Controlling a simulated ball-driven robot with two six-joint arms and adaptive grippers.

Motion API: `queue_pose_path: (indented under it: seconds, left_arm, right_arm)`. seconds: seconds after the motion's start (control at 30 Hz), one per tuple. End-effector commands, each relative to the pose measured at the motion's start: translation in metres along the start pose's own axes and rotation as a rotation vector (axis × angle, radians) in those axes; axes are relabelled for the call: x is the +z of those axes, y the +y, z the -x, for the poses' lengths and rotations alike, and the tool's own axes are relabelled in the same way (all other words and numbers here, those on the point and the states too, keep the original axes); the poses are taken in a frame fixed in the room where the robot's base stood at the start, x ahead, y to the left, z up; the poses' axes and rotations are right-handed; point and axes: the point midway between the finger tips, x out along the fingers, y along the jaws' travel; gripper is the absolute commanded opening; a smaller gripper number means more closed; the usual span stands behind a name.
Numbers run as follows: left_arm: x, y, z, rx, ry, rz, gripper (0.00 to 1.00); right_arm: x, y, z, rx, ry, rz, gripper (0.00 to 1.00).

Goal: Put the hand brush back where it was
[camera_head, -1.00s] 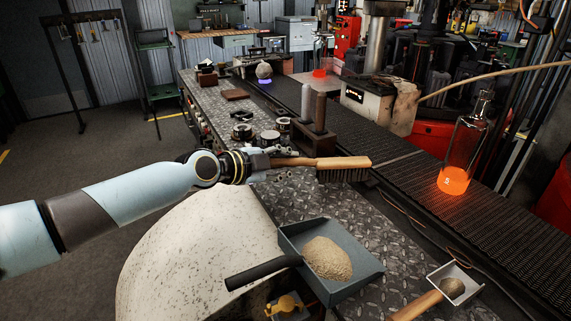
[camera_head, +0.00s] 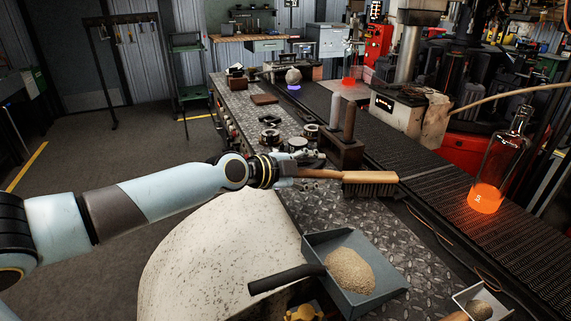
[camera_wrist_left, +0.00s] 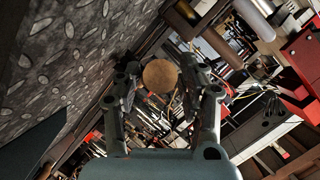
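The hand brush (camera_head: 371,184) has a wooden handle and back with dark bristles facing down. My left gripper (camera_head: 308,179) is shut on its handle and holds the brush roughly level over the metal bench (camera_head: 312,212), with the bristle end pointing right towards the conveyor. In the left wrist view the round end of the brush's handle (camera_wrist_left: 160,75) shows between the two fingers. The bristles seem clear of the bench, but the gap is hard to judge. My right gripper is not in view.
A grey dustpan (camera_head: 352,275) with sand lies at the front of the bench, and a smaller scoop (camera_head: 483,303) is right of it. A wooden block with upright rods (camera_head: 345,151) stands behind the brush. A glowing bottle (camera_head: 490,190) stands on the conveyor (camera_head: 440,170).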

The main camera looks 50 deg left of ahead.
Motion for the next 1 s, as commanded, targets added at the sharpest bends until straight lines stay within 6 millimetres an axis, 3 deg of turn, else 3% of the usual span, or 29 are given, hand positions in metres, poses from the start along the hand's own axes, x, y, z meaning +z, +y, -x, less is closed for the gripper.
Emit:
queue_pose_path:
  seconds: [0.3, 0.5, 1.0]
  left_arm:
    - [-0.001, -0.002, 0.080, 0.005, -0.003, -0.006, 0.40]
    - [-0.002, -0.002, 0.112, 0.002, -0.002, -0.002, 0.40]
    - [0.000, 0.000, 0.120, 0.000, 0.000, -0.001, 0.40]
  right_arm:
    - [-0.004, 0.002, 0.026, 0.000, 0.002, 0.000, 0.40]
    - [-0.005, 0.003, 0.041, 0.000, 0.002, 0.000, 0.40]
    - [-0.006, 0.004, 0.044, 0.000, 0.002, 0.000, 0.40]
